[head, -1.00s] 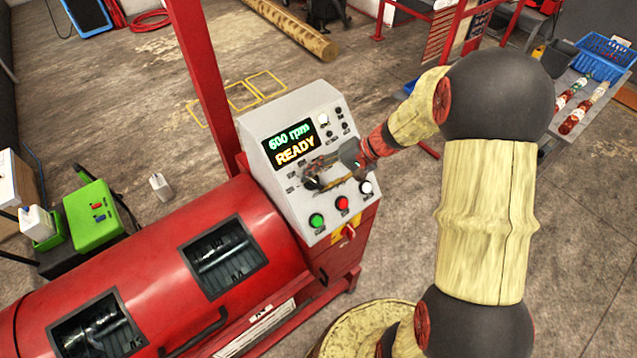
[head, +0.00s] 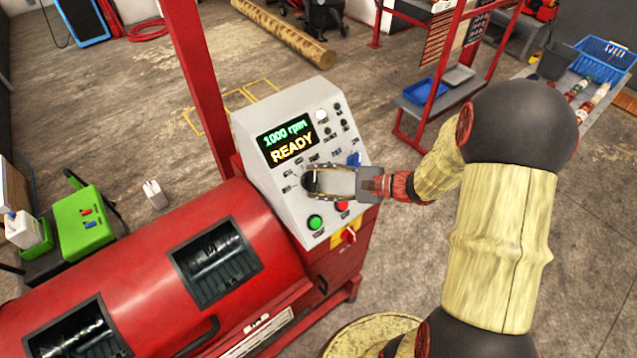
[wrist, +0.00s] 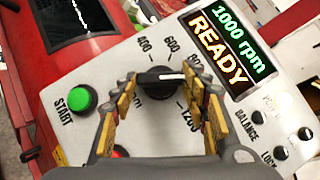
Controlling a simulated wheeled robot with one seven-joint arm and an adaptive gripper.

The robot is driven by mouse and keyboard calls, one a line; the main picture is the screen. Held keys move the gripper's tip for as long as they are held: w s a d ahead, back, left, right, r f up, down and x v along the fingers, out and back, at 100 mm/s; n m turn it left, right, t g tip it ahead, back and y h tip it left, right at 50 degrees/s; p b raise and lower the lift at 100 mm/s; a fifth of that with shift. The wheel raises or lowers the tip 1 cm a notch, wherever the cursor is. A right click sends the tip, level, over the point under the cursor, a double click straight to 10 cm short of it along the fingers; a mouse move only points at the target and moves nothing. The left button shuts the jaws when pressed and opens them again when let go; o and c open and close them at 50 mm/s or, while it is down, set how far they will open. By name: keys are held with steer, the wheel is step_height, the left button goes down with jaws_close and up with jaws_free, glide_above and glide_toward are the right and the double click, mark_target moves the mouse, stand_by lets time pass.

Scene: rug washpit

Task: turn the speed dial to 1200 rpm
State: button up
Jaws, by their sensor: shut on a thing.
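The speed dial (wrist: 158,84) is a black knob with a pale pointer line, on the sloped grey control panel (wrist: 75,145). Its printed scale shows 400, 600, 800 and 1200 in the wrist view, partly covered by my fingers. My gripper (wrist: 160,80) is shut on the dial, one finger on each side. The display (head: 287,142) reads 1000 rpm and READY.
A green START button (wrist: 80,98) and a red button (head: 343,206) sit below the dial. Small knobs, including BALANCE (wrist: 257,117), lie near the display. The red drum machine (head: 140,280) is at left, and a red upright post (head: 190,80) stands behind the panel.

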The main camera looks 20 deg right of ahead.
steer(key=m+t, duration=0.1)
steer(key=m, duration=0.1)
steer(key=m+t, duration=0.1)
steer(key=m+t+h, duration=0.1)
steer(key=m, duration=0.1)
steer(key=shift+s+a+f+m+t, duration=0.15)
steer(key=shift+s+f+m+t, duration=0.1)
steer(key=shift+m+t, duration=0.05)
steer(key=m+t+h, duration=0.1)
steer(key=m, duration=0.2)
steer(key=m+t+h, duration=0.2)
steer(key=m, duration=0.2)
steer(key=shift+a, duration=0.2)
steer(key=shift+m+h, duration=0.4)
steer(key=o, duration=1.2)
steer(key=shift+c, duration=0.2)
steer(key=shift+s, duration=0.1)
steer(key=f+v, duration=0.1)
steer(key=v, duration=1.1)
steer(key=shift+r, duration=0.3)
